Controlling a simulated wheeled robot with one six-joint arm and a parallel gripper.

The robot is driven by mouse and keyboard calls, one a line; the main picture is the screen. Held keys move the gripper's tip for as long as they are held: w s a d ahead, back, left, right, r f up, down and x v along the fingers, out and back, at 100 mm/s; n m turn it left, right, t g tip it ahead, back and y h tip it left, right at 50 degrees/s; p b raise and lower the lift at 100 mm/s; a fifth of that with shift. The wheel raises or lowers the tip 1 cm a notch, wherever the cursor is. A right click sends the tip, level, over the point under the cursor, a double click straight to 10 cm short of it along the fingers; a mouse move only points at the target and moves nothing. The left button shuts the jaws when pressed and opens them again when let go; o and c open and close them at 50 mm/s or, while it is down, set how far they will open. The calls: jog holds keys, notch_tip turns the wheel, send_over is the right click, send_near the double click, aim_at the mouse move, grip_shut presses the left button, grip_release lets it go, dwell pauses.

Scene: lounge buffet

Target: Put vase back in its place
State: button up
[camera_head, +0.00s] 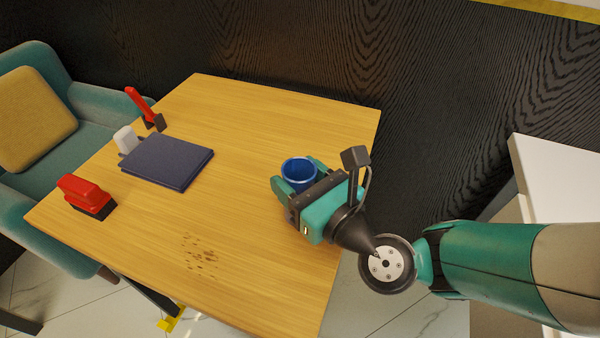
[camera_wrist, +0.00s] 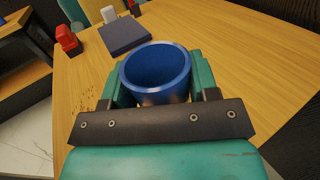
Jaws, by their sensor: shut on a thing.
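A blue, round, open-topped vase (camera_head: 299,172) is at the right part of the wooden table. In the wrist view the vase (camera_wrist: 157,72) sits between my two green fingers, its opening facing up and looking empty. My gripper (camera_head: 297,180) is shut on the vase, one finger on each side of it. The gripper body hides the vase's lower part, so I cannot tell whether it touches the table.
The wooden table (camera_head: 265,120) holds a dark blue book (camera_head: 167,161), a red-and-black brush (camera_head: 86,196), a white object (camera_head: 126,139) and a red-handled tool (camera_head: 143,106). Dark crumbs (camera_head: 203,258) lie near the front. A teal armchair (camera_head: 40,115) stands left; a white counter (camera_head: 560,180) stands right.

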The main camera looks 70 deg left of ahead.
jog(key=shift+f+b, duration=0.4)
jog(key=shift+f, duration=0.25)
jog(key=o, duration=1.4)
jog(key=shift+d, duration=0.1)
jog(key=shift+b+v, duration=1.85)
jog(key=shift+v, duration=2.5)
jog(key=shift+b+v, duration=2.55)
jog(key=shift+b, duration=0.5)
